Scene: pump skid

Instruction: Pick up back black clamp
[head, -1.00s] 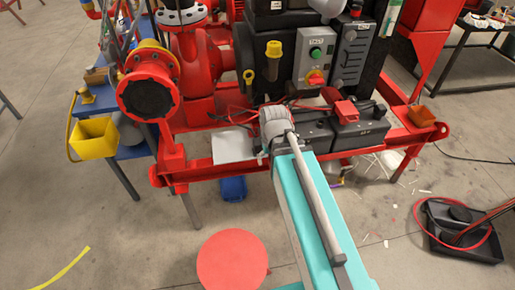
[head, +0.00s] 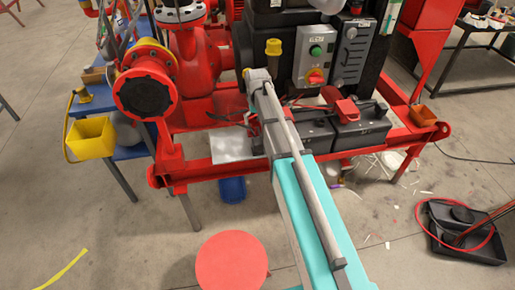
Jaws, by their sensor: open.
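Two black batteries stand side by side on the red skid frame, the left battery (head: 311,137) partly behind my arm and the right battery (head: 362,130) clear of it. A red clamp or cover (head: 346,111) sits on top of the right battery. A small black piece (head: 380,109) at that battery's right end may be a black clamp, but it is too small to be sure. My gripper (head: 246,122) hangs below my wrist at the left battery's left end, mostly hidden by the arm. Its dark fingers look open, and I see nothing held.
A pale sheet (head: 232,145) lies on the frame left of my gripper. A grey control box (head: 316,55) stands behind the batteries, and a red pump flange (head: 147,93) is at left.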

